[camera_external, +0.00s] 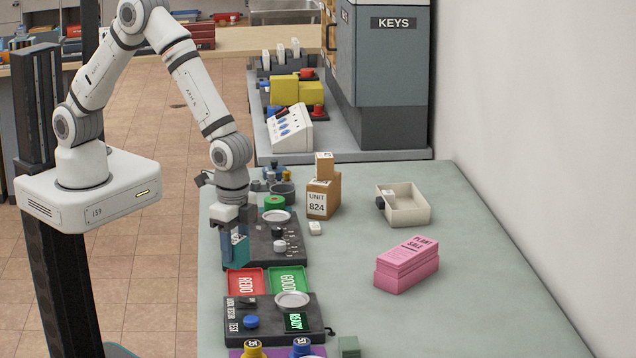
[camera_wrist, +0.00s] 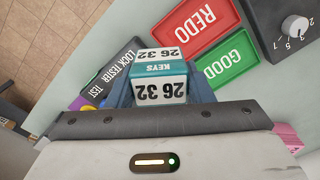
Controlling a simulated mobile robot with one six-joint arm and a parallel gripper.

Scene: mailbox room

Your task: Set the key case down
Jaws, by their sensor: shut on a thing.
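My gripper (camera_external: 233,242) is shut on the teal key case (camera_external: 240,254) at the table's left edge, above the red REDO tray. The case hangs upright; whether its base touches anything is unclear. In the wrist view the case (camera_wrist: 162,72) shows a white label reading "26 32" and a teal strip reading "KEYS", between the blue-grey fingers. The REDO tray (camera_external: 245,282) and the green GOOD tray (camera_external: 288,279) lie side by side and look empty. Both also show in the wrist view, REDO (camera_wrist: 195,30) and GOOD (camera_wrist: 228,65).
The dark lock tester (camera_external: 272,325) with a lit READY display lies in front of the trays. A dark knob panel (camera_external: 290,238) lies behind them. A UNIT 824 box (camera_external: 322,198), a cream bin (camera_external: 407,208) and pink PLANT SALE stacks (camera_external: 405,268) stand to the right.

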